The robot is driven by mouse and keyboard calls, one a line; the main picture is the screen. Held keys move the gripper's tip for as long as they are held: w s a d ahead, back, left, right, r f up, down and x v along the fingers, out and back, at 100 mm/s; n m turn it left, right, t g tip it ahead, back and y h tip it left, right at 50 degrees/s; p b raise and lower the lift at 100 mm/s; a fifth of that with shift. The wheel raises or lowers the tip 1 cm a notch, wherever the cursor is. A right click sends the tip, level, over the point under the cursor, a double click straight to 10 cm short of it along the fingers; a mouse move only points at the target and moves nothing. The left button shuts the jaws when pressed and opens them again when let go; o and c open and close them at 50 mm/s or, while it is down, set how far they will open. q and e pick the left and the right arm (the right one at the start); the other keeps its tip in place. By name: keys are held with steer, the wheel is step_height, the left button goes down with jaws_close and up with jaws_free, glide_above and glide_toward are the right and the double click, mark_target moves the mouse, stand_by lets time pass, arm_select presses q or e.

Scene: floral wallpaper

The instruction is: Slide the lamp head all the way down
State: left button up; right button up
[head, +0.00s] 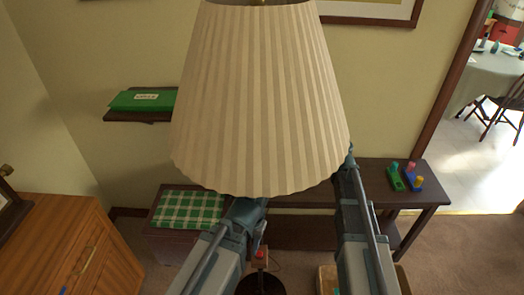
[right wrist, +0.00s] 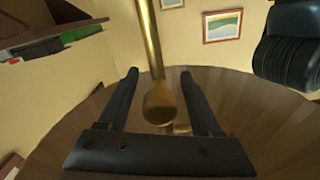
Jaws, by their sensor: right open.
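The lamp's large cream pleated shade (head: 260,100) fills the middle of the head view and hides both gripper ends. In the right wrist view the shade shows as a brown pleated curved surface (right wrist: 262,125). A brass pole (right wrist: 151,40) with a rounded brass knob (right wrist: 160,105) stands between the fingers of my right gripper (right wrist: 158,74). That gripper is open, with a gap visible on both sides of the brass part. My left arm reaches up to the shade's lower edge; its fingers are hidden there.
A dark bench (head: 405,172) behind carries colored blocks (head: 396,178). A green checked cushion (head: 187,209) is lower left, beside a wooden cabinet (head: 70,240). A wall shelf (head: 150,117) holds a green box (head: 140,99). A doorway opens at right.

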jaws_close()
stand_by(0.3)
stand_by(1.1)
